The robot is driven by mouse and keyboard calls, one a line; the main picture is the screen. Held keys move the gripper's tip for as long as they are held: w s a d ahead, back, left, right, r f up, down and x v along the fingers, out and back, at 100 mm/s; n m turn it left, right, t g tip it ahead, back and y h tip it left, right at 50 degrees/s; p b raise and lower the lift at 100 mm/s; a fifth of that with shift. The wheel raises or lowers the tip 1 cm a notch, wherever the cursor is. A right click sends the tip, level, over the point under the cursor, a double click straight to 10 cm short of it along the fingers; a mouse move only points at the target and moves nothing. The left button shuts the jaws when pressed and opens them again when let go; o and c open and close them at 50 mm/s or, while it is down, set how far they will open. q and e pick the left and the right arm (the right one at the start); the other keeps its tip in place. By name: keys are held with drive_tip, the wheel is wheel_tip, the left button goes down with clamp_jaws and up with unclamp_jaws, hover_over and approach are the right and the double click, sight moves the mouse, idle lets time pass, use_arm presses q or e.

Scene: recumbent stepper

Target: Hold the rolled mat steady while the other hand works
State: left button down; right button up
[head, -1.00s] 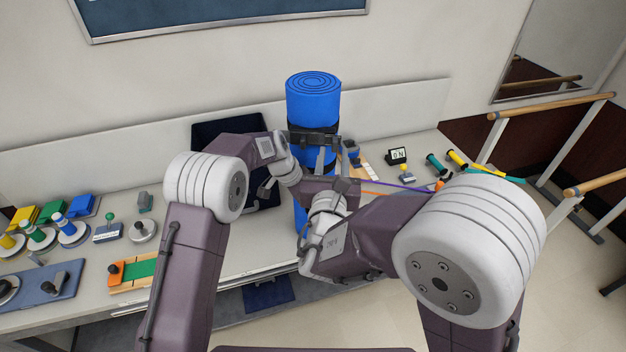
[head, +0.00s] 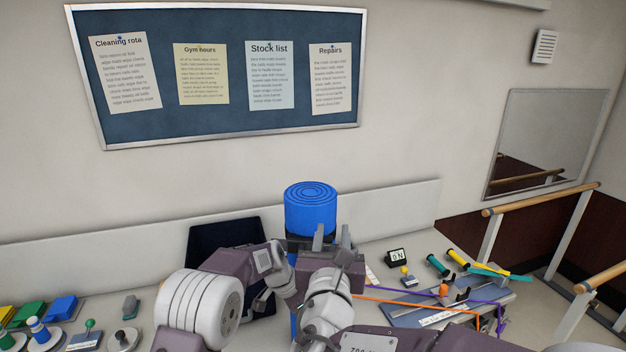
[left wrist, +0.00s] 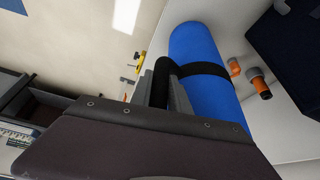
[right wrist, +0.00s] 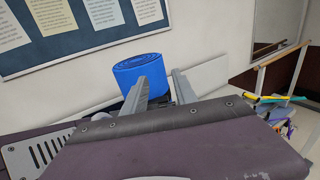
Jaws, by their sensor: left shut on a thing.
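The blue rolled mat (head: 310,208) stands upright on the bench, and its lower part is mostly hidden behind my arms. In the left wrist view the mat (left wrist: 205,62) has a black strap (left wrist: 203,70) around it, with a black loop standing out at the side. My left gripper (left wrist: 165,95) is shut on that loop. In the head view its fingertips are hidden. My right gripper (head: 332,238) is in front of the mat's upper part, fingers up. In the right wrist view its fingers (right wrist: 163,88) are apart with nothing seen between them; the mat (right wrist: 143,75) shows behind.
A dark panel (head: 205,243) stands behind my left arm. To the right are a small sign (head: 395,257), coloured grips (head: 437,264) and a board with orange and purple cords (head: 440,315). Wooden-topped rails (head: 540,198) stand further right. Weights and blocks (head: 60,307) sit at left.

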use_arm(q)
drive_tip(key=c, duration=1.2)
unclamp_jaws()
drive_tip(key=shift+o, duration=0.2)
drive_tip(key=shift+r, duration=0.1)
